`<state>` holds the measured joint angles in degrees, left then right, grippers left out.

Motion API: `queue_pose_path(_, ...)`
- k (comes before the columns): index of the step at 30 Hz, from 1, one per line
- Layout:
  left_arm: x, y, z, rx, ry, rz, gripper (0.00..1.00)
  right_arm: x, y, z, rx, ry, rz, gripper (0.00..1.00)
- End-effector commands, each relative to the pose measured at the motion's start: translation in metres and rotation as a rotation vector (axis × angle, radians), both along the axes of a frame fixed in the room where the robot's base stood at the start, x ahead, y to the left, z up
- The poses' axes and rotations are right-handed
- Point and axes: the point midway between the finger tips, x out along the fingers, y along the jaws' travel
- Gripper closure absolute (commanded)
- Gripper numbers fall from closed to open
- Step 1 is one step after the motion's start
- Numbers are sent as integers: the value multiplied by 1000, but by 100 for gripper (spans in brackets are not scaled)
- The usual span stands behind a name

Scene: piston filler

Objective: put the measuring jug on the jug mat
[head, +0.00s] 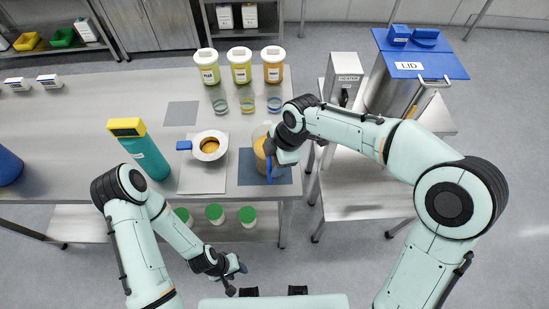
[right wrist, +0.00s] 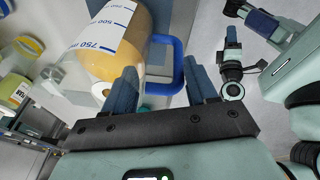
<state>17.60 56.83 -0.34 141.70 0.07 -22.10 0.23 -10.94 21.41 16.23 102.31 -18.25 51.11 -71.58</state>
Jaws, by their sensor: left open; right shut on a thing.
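The measuring jug (head: 260,152) is clear with tan contents and a blue handle (head: 268,168). In the head view it is upright at the dark blue-grey mat (head: 249,178) near the table's right front corner; whether its base touches the mat is hidden. My right gripper (head: 276,155) is at the jug's handle side, its fingertips mostly hidden there. In the right wrist view, the jug (right wrist: 120,35) shows volume marks, and its blue handle (right wrist: 178,70) lies between the fingers of my right gripper (right wrist: 165,88). My left gripper (head: 236,275) is open and empty, low in front of the table.
A white pan (head: 210,146) with tan contents stands on a pale mat (head: 190,181) left of the jug. Jars (head: 241,72) and small cups (head: 247,104) stand behind. A heater box (head: 342,75) is at right.

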Motion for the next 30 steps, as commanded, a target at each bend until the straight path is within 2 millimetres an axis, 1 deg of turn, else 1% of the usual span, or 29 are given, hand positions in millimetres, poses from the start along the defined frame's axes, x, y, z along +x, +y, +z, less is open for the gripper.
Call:
queue_pose_path(2,0,0,1,0,0,0,56,1,1,3,3,-7,-1,100)
queue_pose_path(7,-2,0,-2,0,2,0,56,1,1,-2,3,-4,0,100)
queue_pose_path(8,-1,0,-2,0,2,0,56,0,0,-3,0,0,0,33)
queue_pose_path(9,-1,0,-2,0,1,0,56,0,0,-3,0,0,0,20)
queue_pose_path(10,-1,0,-2,0,1,0,56,0,0,-2,0,0,0,17)
queue_pose_path(17,-1,0,-2,0,1,0,56,0,0,-2,0,-1,0,17)
queue_pose_path(20,1,0,1,0,-1,0,56,1,0,1,1,-2,0,17)
queue_pose_path(23,2,0,2,0,-2,0,56,1,-3,12,2,-5,-2,17)
queue_pose_path(25,3,0,3,0,-3,0,56,0,-6,24,2,-6,-3,17)
queue_pose_path(30,7,0,8,-1,-8,0,56,-2,-16,61,2,-7,-3,17)
